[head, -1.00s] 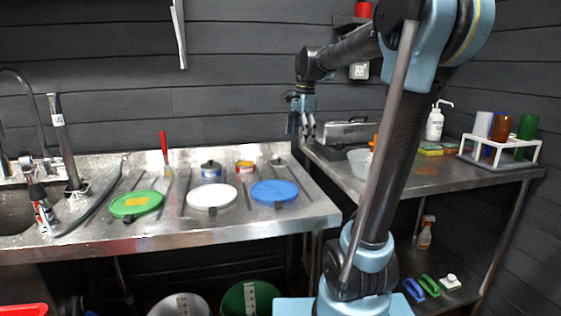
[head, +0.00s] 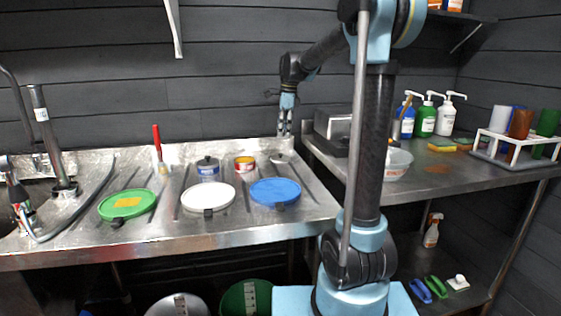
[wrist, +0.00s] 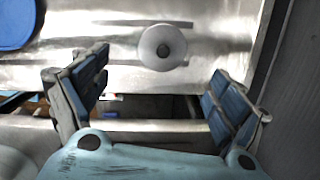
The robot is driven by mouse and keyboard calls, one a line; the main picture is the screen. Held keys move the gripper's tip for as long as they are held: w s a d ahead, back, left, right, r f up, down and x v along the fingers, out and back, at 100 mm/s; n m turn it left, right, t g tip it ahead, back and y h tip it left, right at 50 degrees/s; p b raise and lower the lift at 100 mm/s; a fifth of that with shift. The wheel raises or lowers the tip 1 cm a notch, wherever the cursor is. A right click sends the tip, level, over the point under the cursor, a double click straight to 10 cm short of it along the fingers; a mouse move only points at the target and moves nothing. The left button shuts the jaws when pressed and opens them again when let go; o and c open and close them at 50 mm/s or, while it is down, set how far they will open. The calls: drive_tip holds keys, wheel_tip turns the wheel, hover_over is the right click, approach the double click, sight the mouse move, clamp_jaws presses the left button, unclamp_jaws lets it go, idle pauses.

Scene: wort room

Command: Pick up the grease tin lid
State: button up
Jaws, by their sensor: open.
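A small round silver lid with a dark knob (head: 280,158) lies flat at the back right of the steel sink bench, behind a blue round lid (head: 275,191). I take it for the grease tin lid. It also shows in the wrist view (wrist: 176,50), top centre, on the steel drainboard. An open red and yellow tin (head: 245,166) stands left of it. My gripper (head: 285,130) points down above the bench's back right corner, apart from the lid. In the wrist view my gripper (wrist: 155,85) is open and empty, and the lid appears ahead of the space between its fingers.
A white lid (head: 208,197), a green lid (head: 127,204) and a blue-grey tin (head: 208,170) are on the sink bench (head: 150,241). The dark wall is close behind.

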hover_over(281, 156)
drive_tip(key=f, duration=0.4)
drive_tip(key=shift+d+f, duration=0.25)
drive_tip(key=f, duration=0.4)
drive_tip(key=shift+w, duration=0.4)
drive_tip(key=shift+a+f, duration=0.15)
drive_tip(key=shift+f, duration=0.4)
drive_tip(key=shift+c, duration=0.3)
drive_tip(key=shift+s, duration=0.1)
drive_tip(key=c, duration=1.1)
